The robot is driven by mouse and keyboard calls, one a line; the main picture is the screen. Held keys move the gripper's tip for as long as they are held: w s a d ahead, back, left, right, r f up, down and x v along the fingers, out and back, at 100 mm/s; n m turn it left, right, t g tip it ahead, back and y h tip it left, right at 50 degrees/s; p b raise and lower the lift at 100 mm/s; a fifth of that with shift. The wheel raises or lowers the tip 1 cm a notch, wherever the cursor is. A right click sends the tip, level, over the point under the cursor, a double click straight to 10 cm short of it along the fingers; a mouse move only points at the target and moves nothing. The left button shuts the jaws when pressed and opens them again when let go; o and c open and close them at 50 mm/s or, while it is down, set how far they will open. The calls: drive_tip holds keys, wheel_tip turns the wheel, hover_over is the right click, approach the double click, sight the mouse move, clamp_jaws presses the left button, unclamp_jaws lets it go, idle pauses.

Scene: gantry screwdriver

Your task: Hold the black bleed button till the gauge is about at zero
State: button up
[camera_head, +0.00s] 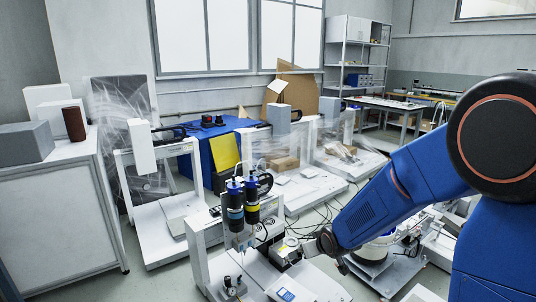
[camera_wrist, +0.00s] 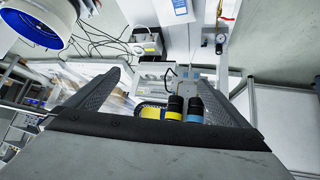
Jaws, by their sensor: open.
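My gripper (camera_head: 326,243) reaches in from the right in the head view, beside the gantry unit. Its two fingers stand apart with nothing between them in the wrist view (camera_wrist: 155,78). A small round gauge (camera_wrist: 220,41) sits on the white gantry upright in the wrist view, apart from the fingers. In the head view a small gauge-like fitting (camera_head: 229,283) shows low on the gantry's front. The gauge's needle is too small to read. I cannot make out the black bleed button in either view.
Two dark cylindrical screwdrivers (camera_head: 252,203) with coloured bands stand on the white gantry (camera_head: 201,262). Grey floor is free at the left.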

drive_tip(key=s+d+r+m+g+h, duration=0.1)
drive_tip(key=s+d+r, duration=0.4)
drive_tip(key=s+r, duration=0.15)
drive_tip(key=s+d+r+m+g+h, duration=0.1)
drive_tip(key=s+d+r, duration=0.4)
drive_tip(key=s, duration=0.3)
drive_tip(key=s+d+r+m, duration=0.1)
drive_tip(key=s+d+r, duration=0.1)
drive_tip(key=s, duration=0.9)
drive_tip(key=s+d+r+m+g, duration=0.1)
drive_tip(key=s+d+r, duration=0.1)
drive_tip(key=s, duration=0.9)
drive_tip(key=shift+g, duration=0.3)
drive_tip(key=shift+r, duration=0.1)
